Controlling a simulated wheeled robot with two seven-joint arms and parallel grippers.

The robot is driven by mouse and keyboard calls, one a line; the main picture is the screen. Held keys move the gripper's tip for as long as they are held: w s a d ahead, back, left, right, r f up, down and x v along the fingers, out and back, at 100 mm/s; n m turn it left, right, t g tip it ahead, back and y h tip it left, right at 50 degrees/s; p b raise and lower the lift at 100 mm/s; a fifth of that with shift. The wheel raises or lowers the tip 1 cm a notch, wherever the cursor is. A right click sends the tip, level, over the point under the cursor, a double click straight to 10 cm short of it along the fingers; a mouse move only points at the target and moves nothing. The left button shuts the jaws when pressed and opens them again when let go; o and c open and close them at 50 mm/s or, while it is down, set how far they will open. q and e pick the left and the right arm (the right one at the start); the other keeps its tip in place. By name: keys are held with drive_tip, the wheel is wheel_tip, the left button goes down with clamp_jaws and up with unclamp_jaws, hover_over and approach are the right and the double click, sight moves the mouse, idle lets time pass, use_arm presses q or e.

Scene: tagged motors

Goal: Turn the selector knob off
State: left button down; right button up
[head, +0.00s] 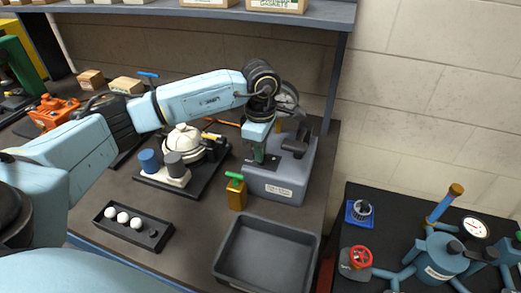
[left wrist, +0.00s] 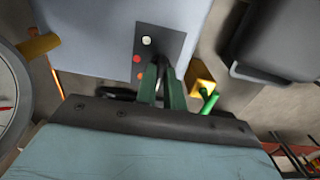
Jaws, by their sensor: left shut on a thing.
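My left gripper (head: 262,155) is over the front of a grey box (head: 284,185) with a white label, at the middle of the head view. In the left wrist view, its two green fingers (left wrist: 161,68) close together at the dark control panel (left wrist: 157,42) on the box's face. They are shut on the selector knob, which they almost wholly hide, so its pointing direction cannot be read. A pale round lamp (left wrist: 146,40) and two orange-red dots show on the panel beside the fingers. My right gripper is not in view.
A yellow block with a green top (head: 236,193) stands just left of the box. An empty grey bin (head: 268,219) is in front. A black tray (head: 160,245) with white balls lies left. A white domed device (head: 184,139) stands behind. A blue valve assembly (head: 440,255) is right.

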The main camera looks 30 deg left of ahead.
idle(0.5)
use_arm(q)
drive_tip(key=c, duration=1.5)
unclamp_jaws()
drive_tip(key=shift+r, duration=0.1)
wheel_tip(320, 180, up, 13)
drive_tip(key=shift+r+b, duration=0.15)
drive_tip(key=shift+b, duration=0.2)
